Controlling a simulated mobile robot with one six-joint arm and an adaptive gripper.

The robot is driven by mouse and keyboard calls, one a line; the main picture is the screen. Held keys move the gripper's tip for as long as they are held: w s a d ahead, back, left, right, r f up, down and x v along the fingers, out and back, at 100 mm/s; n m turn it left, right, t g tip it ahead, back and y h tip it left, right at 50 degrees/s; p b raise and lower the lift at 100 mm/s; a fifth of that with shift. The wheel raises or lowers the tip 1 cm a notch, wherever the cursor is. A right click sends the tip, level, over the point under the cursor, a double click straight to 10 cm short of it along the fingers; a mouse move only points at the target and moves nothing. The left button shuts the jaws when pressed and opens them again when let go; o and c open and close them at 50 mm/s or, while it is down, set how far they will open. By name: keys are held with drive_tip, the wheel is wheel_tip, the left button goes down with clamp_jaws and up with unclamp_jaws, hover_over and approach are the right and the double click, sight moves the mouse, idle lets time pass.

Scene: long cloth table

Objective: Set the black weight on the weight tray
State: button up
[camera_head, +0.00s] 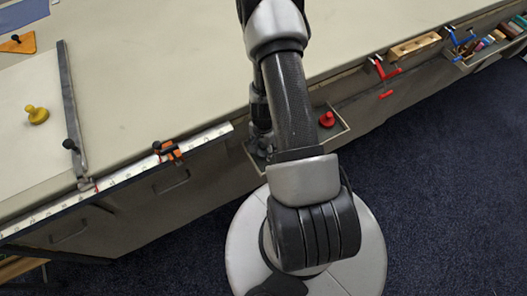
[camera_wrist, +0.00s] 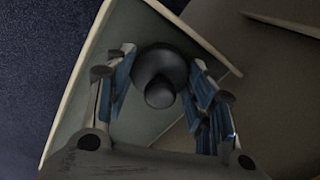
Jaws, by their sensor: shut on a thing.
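The black weight (camera_wrist: 160,75) is between the blue-padded fingers of my gripper (camera_wrist: 163,92) in the wrist view, with its knob toward the camera. My gripper is shut on it. The weight tray (camera_head: 342,137) hangs at the table's front edge in the head view, and its pale rim (camera_wrist: 76,85) shows around the weight in the wrist view. My gripper (camera_head: 262,143) is at the tray's left end, partly behind my arm. I cannot tell whether the weight touches the tray floor. A red weight (camera_head: 327,119) sits in the tray's right part.
A yellow weight (camera_head: 37,115) stands on the table (camera_head: 150,75) at the left. A ruler strip (camera_head: 130,170) with an orange clamp (camera_head: 170,151) runs along the front edge. A red clamp (camera_head: 384,72), wooden block (camera_head: 414,46) and blue clamp (camera_head: 460,40) are at the right.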

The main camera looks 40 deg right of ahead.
sight(263, 145)
drive_tip(key=shift+f, duration=0.5)
drive_tip(key=shift+r, duration=0.15)
drive_tip(key=o, duration=1.4)
drive_tip(key=shift+f, duration=0.2)
drive_tip(key=shift+o, duration=0.2)
drive_tip(key=shift+r, duration=0.1)
wheel_tip(263, 145, up, 12)
drive_tip(key=p, duration=1.2)
drive_tip(key=shift+r, duration=0.15)
